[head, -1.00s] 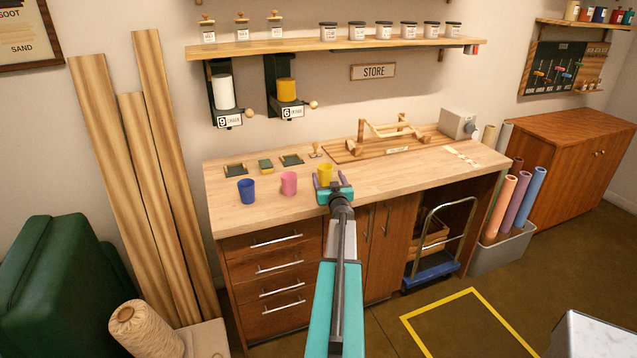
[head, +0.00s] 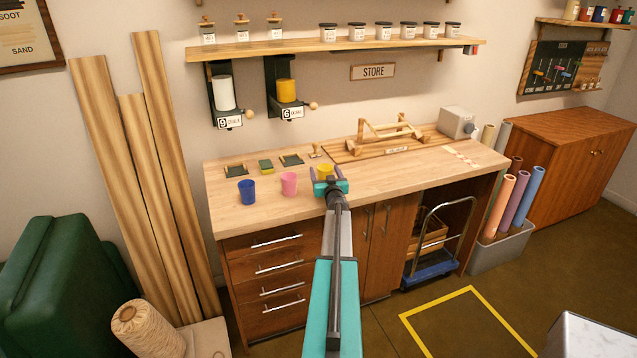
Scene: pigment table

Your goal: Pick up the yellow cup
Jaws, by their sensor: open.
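The yellow cup (head: 325,170) stands on the wooden table (head: 226,212), right of the pink cup. The gripper body hides the lower part of the cup. I cannot tell whether the fingers touch it.
A pink cup (head: 289,184) stands close on the left, and a blue cup (head: 247,191) further left. A wooden rack (head: 392,131) stands at the back right. The table's front right is clear.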

